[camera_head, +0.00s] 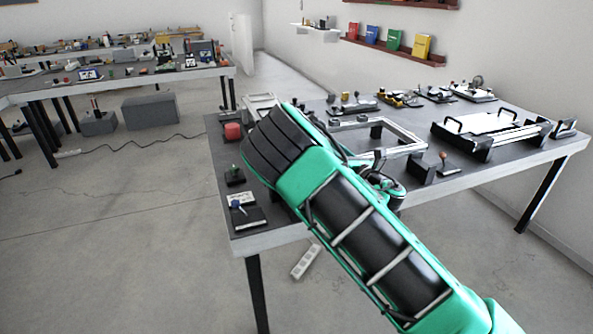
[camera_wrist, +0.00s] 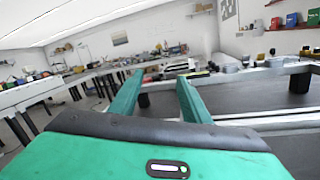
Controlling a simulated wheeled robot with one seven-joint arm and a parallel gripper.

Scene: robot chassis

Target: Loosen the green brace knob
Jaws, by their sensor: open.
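A small green knob (camera_head: 233,169) stands on a dark base near the left edge of the near table; it looks like the green brace knob. I cannot make it out in the wrist view. My gripper (camera_wrist: 160,76) shows in the wrist view as two green fingers, apart, with nothing seen between them. They point across the tabletop toward the far room. In the head view my green and black arm crosses the table's front middle, and the gripper's fingertips cannot be made out there. The knob is to the left of the arm, apart from it.
A light rectangular frame (camera_head: 405,139) and a white-topped fixture (camera_head: 488,124) occupy the right. Other workbenches stand at the back left.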

